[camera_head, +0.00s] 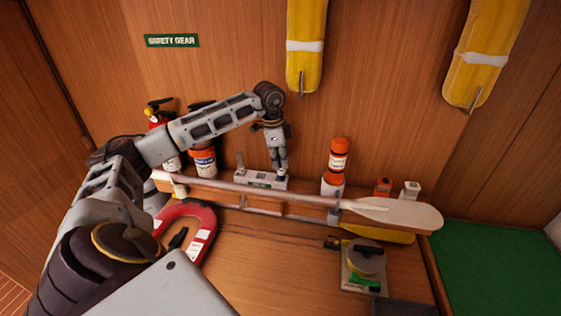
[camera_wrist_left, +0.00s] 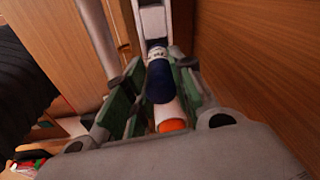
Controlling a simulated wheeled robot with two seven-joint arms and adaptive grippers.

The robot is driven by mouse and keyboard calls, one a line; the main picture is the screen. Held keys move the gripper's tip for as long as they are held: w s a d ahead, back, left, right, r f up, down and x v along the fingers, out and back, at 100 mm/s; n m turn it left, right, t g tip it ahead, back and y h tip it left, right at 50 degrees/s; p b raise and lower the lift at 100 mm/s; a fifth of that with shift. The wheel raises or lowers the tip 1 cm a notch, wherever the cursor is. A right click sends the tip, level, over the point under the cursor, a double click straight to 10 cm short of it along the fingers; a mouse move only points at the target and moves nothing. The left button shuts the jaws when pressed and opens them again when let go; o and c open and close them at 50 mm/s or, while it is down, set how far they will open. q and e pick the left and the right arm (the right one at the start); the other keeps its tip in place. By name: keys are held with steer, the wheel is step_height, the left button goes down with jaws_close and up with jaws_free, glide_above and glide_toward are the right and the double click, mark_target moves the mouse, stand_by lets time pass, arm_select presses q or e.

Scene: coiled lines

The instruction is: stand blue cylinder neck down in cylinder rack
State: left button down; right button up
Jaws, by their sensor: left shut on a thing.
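My left gripper (camera_head: 280,168) points down over the right part of the cylinder rack (camera_head: 251,183), a light box with a green label on the shelf at the wall. In the left wrist view, the gripper (camera_wrist_left: 158,95) is shut on the blue cylinder (camera_wrist_left: 160,82), a dark blue body with a pale band at its upper end in the picture. In the head view the fingers mostly hide the cylinder. I cannot tell which end is the neck, or whether it touches the rack. A small grey piece (camera_head: 240,160) stands at the rack's left end. My right gripper is not in view.
A paddle (camera_head: 395,212) lies along the shelf front. A red lifebuoy (camera_head: 205,222) lies lower left. Yellow gear (camera_head: 305,45) hangs above.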

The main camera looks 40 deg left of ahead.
arm_select(q)
steer(key=shift+w+a+r+g+p, duration=0.15)
steer(key=shift+w+g+p, duration=0.15)
steer(key=shift+g+p, duration=0.1)
steer(key=shift+f, duration=1.45)
steer(key=shift+f, duration=0.15)
steer(key=c, duration=1.2)
jaws_free()
